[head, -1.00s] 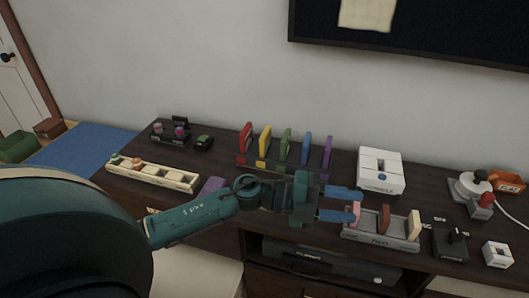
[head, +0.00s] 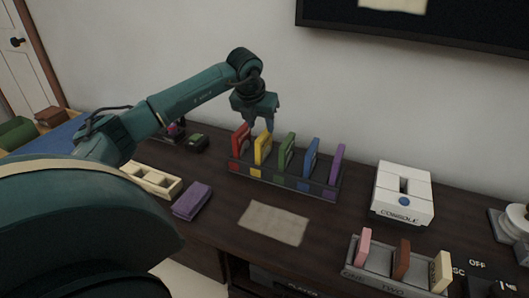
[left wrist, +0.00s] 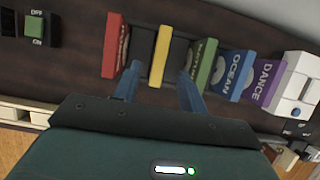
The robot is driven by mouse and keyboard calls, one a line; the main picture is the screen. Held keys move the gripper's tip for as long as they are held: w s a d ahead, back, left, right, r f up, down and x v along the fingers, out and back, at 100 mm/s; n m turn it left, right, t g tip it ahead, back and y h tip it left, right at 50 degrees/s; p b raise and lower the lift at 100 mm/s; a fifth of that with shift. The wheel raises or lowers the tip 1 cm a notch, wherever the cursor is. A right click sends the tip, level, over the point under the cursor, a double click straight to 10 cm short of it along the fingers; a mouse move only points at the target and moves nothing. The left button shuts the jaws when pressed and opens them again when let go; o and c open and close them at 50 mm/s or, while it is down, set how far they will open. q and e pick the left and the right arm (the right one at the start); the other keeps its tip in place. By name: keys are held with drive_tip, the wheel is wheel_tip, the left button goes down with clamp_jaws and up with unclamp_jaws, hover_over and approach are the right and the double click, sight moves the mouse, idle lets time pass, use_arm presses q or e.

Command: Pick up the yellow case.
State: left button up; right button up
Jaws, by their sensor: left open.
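The yellow case (head: 263,149) stands upright in a dark rack (head: 287,184), between a red case (head: 240,142) and a green case (head: 286,153). In the left wrist view the yellow case (left wrist: 161,56) shows edge-on between my two blue fingertips, with clear space on both sides. My left gripper (head: 260,124) is open and points down just above the yellow case. It also shows in the left wrist view (left wrist: 160,78), with nothing between its pads that it grips. My right gripper is not in view.
A blue case (head: 310,158) and a purple case (head: 336,165) stand further right in the rack. A purple box (head: 192,201) and a paper sheet (head: 273,223) lie in front. A white console (head: 402,193) and a grey rack (head: 392,267) of cases stand right.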

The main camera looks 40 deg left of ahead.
sight(263, 135)
use_arm(q)
drive_tip(key=x, duration=0.7)
drive_tip(key=shift+f, duration=0.25)
drive_tip(key=shift+c, duration=0.3)
drive_tip(key=shift+r, duration=0.1)
clamp_jaws()
